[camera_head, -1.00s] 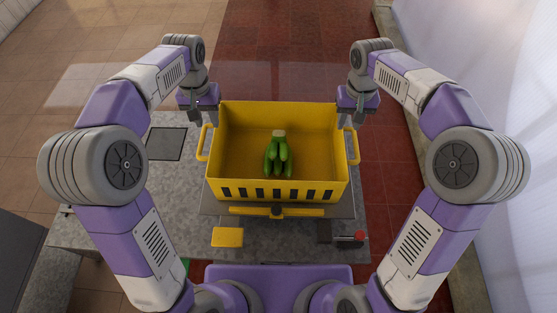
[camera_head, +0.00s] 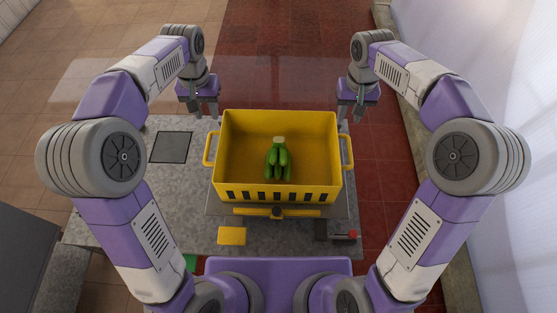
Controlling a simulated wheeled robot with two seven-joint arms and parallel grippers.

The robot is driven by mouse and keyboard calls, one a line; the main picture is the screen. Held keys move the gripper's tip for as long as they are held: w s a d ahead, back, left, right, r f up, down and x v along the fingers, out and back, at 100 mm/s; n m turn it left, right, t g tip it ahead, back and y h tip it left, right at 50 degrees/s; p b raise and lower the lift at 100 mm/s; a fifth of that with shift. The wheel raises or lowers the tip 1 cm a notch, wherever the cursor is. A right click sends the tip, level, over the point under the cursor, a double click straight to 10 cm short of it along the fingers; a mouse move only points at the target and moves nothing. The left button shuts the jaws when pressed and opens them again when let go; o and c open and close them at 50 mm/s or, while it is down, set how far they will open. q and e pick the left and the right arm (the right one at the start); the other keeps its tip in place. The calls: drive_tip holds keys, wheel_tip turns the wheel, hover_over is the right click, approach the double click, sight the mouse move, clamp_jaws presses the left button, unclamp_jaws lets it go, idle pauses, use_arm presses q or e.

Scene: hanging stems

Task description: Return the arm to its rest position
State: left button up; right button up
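My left gripper (camera_head: 200,108) hangs empty with its fingers apart, beyond the left back corner of the yellow crate (camera_head: 230,188). My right gripper (camera_head: 351,110) hangs empty with its fingers apart, beyond the right back corner. Both point down and look clear of the crate and its side handles. Both arms are bent and reach forward along either side of the view. A bunch of green cucumber-like vegetables (camera_head: 278,160) with a pale top lies in the middle of the crate.
The crate sits on a grey platform (camera_head: 338,210) over a speckled grey counter (camera_head: 120,215). A dark square plate (camera_head: 171,147) is set in the counter at left. A yellow pad (camera_head: 232,236) and a red knob (camera_head: 352,234) are near the front. A pale wall (camera_head: 500,90) stands at right.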

wheel_tip(320, 180, up, 4)
drive_tip(key=p, duration=0.3)
drive_tip(key=shift+f, duration=0.1)
wheel_tip(320, 180, up, 12)
drive_tip(key=p, duration=0.6)
idle(0.4)
